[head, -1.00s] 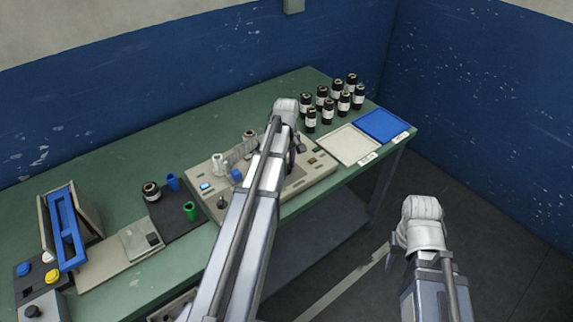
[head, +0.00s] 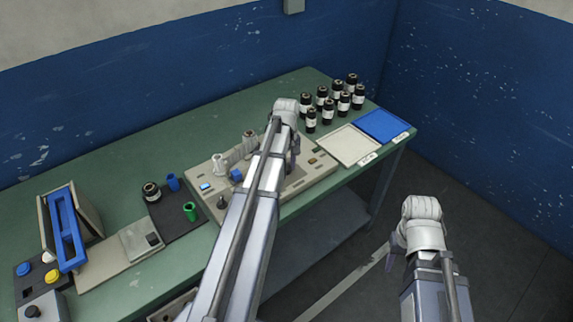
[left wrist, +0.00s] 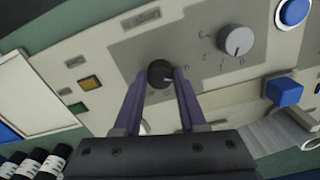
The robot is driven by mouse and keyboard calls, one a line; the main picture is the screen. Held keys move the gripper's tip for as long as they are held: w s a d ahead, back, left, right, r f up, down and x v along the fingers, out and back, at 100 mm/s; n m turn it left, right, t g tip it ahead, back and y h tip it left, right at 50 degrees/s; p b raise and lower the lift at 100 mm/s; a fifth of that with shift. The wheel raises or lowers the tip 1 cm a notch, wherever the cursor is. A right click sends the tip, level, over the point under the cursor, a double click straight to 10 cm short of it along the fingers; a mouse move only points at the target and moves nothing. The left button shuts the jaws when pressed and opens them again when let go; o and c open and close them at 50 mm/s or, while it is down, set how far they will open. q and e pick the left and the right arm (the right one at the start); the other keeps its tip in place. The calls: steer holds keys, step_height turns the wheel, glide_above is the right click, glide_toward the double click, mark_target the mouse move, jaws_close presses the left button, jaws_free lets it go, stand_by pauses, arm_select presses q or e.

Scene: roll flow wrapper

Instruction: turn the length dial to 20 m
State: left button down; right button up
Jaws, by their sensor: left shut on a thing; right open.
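My left gripper (left wrist: 160,88) is shut on a small black dial (left wrist: 160,72) on the machine's panel, with a finger on each side of it. A larger grey dial (left wrist: 235,40) with a pointer line and small marks around it stands beside it, untouched. The marks are too small to read, and I cannot tell the black dial's setting. In the head view my left gripper (head: 294,158) is over the right part of the machine (head: 315,178), and my arm hides much of the panel. My right gripper (head: 391,262) is open and empty, out in front of the bench.
A blue block (left wrist: 285,92) and a round blue button (left wrist: 293,12) are near the dials. An orange square button (left wrist: 90,82) is on the other side. Several dark bottles (head: 329,108), a white tray (head: 349,145) and a blue tray (head: 381,126) stand at the right.

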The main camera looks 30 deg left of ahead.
mark_target(287, 167)
arm_select(q)
steer(key=m, duration=0.4)
steer(key=shift+m, duration=0.7)
steer(key=shift+c, duration=2.3)
jaws_free()
steer(key=shift+r, duration=0.15)
step_height(287, 167, up, 8)
steer(key=p, duration=0.8)
steer(key=shift+f, duration=0.2)
